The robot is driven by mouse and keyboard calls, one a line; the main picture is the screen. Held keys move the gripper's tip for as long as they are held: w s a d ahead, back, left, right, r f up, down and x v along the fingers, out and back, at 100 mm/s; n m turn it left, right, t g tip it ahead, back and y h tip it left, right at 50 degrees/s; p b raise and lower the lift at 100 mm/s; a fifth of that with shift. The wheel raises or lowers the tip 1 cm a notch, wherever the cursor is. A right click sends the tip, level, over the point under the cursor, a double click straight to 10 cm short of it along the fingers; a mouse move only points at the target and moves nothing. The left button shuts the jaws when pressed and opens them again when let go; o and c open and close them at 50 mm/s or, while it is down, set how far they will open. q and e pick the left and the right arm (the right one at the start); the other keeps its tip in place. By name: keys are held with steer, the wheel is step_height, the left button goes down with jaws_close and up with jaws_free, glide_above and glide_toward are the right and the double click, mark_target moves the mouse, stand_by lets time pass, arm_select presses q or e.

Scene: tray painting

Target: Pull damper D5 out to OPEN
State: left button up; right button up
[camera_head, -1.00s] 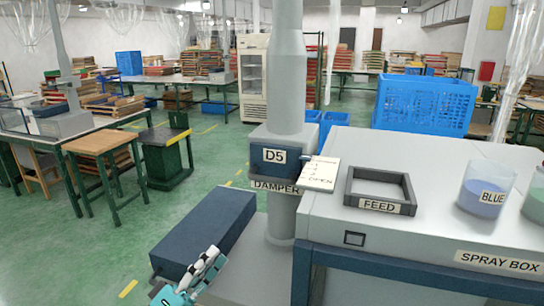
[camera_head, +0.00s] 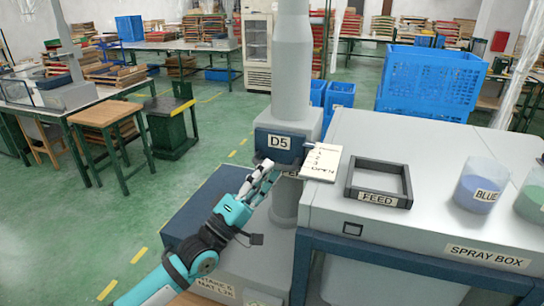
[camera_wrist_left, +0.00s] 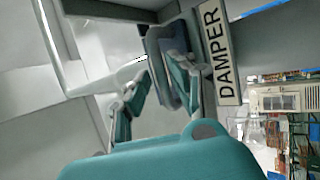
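Damper D5 (camera_head: 267,141) is a grey-and-dark-blue box with a D5 plate, fixed on a vertical grey duct (camera_head: 291,60). A pale scale plate (camera_head: 320,163) marked with numbers and OPEN juts from its right side. My left gripper (camera_head: 268,172) is just below the box front, hiding most of the DAMPER label. That label (camera_wrist_left: 218,55) shows clearly in the left wrist view. There my left gripper (camera_wrist_left: 155,85) has its fingers apart, with a bluish-grey slab (camera_wrist_left: 172,58) close to the right finger. I cannot tell whether they touch. My right gripper is out of view.
The spray box (camera_head: 440,180) stands right of the duct, carrying a FEED frame (camera_head: 379,200), a blue cup (camera_head: 478,192) and a green one (camera_head: 534,203). A long dark blue box (camera_head: 190,222) lies low at the left.

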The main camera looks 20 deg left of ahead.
mark_target(283, 142)
arm_select(q)
steer(key=shift+x, duration=1.2)
jaws_close()
